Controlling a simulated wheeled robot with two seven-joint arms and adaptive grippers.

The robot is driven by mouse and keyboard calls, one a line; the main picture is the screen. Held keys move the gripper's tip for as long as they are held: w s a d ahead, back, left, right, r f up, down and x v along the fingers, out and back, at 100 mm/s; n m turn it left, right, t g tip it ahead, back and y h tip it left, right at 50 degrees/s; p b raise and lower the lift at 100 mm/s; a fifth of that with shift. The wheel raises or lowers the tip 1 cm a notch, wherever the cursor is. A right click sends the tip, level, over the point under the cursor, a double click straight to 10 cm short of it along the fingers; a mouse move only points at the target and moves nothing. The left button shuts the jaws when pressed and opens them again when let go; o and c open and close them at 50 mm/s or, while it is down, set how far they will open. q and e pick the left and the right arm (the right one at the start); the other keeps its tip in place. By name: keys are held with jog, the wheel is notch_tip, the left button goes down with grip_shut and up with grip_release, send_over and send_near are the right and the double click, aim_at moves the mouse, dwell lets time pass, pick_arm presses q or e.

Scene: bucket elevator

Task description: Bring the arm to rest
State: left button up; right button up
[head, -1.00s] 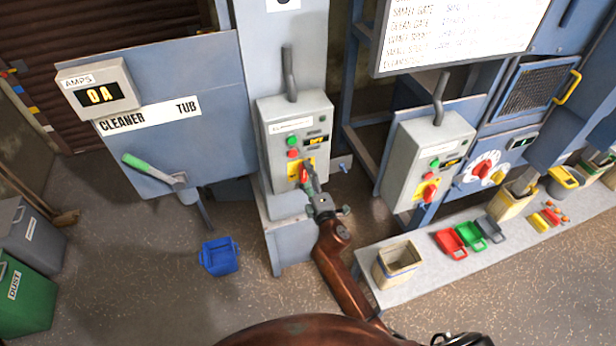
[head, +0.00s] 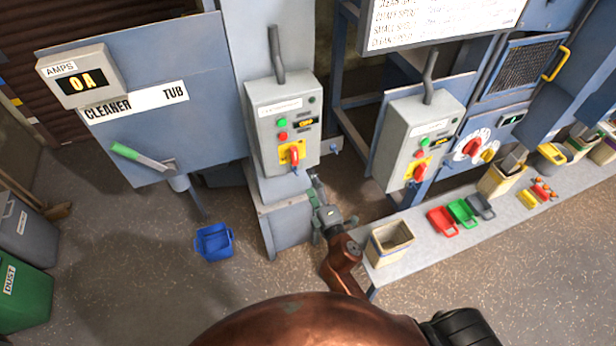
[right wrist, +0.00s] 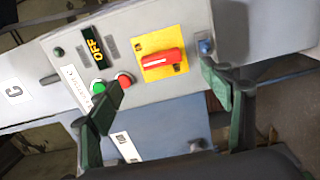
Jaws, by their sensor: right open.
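My right gripper (head: 318,192) is open and empty, below and to the right of the near grey control box (head: 283,125). In the right wrist view its two dark green fingers (right wrist: 172,98) are spread apart, with the box's red rotary switch (right wrist: 162,60) on its yellow plate beyond them. The red switch also shows in the head view (head: 294,155), and the gripper is clear of it. My left gripper is not in view.
A bench (head: 415,245) with a beige bin (head: 389,243) and small coloured trays stands right of my arm. A second control box (head: 425,140) is behind it. A blue bucket (head: 214,242) sits on the floor at left. The floor between bucket and dust bins is clear.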

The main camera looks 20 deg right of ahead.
jog(key=shift+s, duration=0.1)
dwell(0.4)
jog(key=s+d+f+m+g+b, duration=0.1)
jog(key=s+f+m+g, duration=0.1)
jog(key=f, duration=0.9)
jog(key=s+d+f+m+g, duration=0.2)
jog(key=f, duration=1)
jog(key=s+d+f+m+g+b, duration=0.1)
jog(key=s+f+g, duration=0.15)
jog(key=f, duration=0.85)
jog(key=s+d+f+m+g, duration=0.2)
jog(key=s+f, duration=0.5)
jog(key=f, duration=0.3)
jog(key=s+d+f+m+g, duration=0.2)
jog(key=s+f+m, duration=0.1)
jog(key=s+f, duration=0.6)
jog(key=s+d+f+m+g, duration=0.1)
jog(key=s+f, duration=0.4)
jog(key=s, duration=0.5)
jog(key=s+d+f+m+g+b, duration=0.1)
jog(key=s+d+f+m+g, duration=0.1)
jog(key=s+f, duration=0.4)
jog(key=s+d+f+m+g+b, duration=0.1)
jog(key=s+f+m+g, duration=0.2)
jog(key=s, duration=1.2)
notch_tip(320, 180, down, 3)
jog(key=shift+s+d+f+m+h, duration=0.15)
jog(key=shift+s+m+h, duration=0.15)
jog(key=shift+m+h, duration=0.1)
